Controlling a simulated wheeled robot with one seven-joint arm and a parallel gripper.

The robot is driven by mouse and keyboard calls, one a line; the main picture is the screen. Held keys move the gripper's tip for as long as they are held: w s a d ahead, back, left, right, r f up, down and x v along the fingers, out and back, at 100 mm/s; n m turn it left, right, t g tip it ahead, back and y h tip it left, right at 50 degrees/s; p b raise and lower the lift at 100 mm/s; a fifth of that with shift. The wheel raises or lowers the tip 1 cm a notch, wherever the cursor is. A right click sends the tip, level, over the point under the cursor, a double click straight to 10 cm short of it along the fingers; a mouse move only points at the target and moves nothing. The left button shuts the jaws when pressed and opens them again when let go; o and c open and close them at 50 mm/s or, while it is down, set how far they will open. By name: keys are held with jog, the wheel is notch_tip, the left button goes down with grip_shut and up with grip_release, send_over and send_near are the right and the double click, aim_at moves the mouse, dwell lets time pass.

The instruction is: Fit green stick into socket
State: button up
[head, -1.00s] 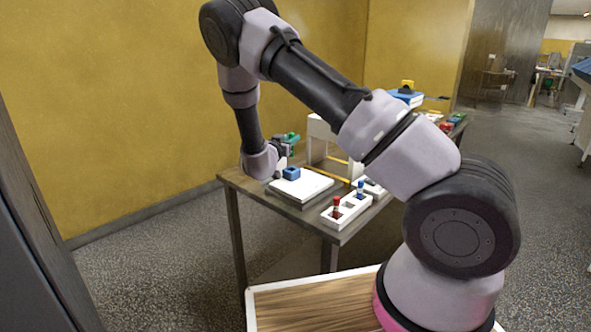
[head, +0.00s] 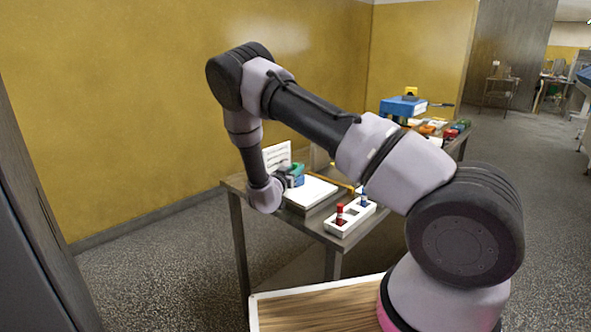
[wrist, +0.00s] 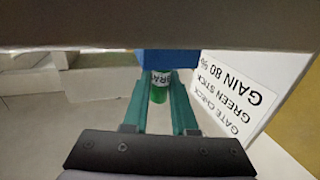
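The green stick (wrist: 159,94), with a white printed label, lies between the teal fingertips of my gripper (wrist: 160,88) in the wrist view. The fingers appear closed on its sides. Its far end meets or passes behind a blue block (wrist: 168,61), which appears to be the socket; whether it is inside cannot be told. In the head view the blue block (head: 297,181) sits at the left end of the table, with my gripper (head: 293,170) right at it. The stick is not clearly distinguishable from the teal fingers there.
A white sign (wrist: 235,95) reading "GATE CHECK GREEN STICK GAIN 80 %" stands close beside the block. A white plate (head: 312,191) lies beside my gripper. A white tray (head: 343,231) holds a red stick (head: 340,212) and a blue stick (head: 364,196). A blue box (head: 398,106) stands farther back.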

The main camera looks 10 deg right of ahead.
jog(key=shift+o, duration=1.4)
jog(key=shift+r, duration=0.1)
jog(key=v, duration=1.2)
notch_tip(320, 180, up, 18)
jog(key=w+d+m+g+y, duration=0.2)
jog(key=w+g+y, duration=0.15)
jog(key=y, duration=0.55)
jog(key=s+d+r+n+g+y, duration=0.1)
jog(key=s+d+r+y, duration=0.1)
jog(key=s+r, duration=0.4)
jog(key=s+d+r+n+g+y, duration=0.1)
jog(key=s+d+r+y, duration=0.15)
jog(key=s+r, duration=0.35)
jog(key=s+d+r+n+g, duration=0.1)
jog(key=s+d+r, duration=0.1)
jog(key=s, duration=0.9)
jog(key=s+d+r+n+g, duration=0.1)
jog(key=s+d, duration=0.3)
jog(key=s, duration=0.7)
jog(key=shift+d+r+n+h, duration=0.2)
jog(key=shift+r+n+h, duration=0.25)
jog(key=shift+r+n, duration=0.05)
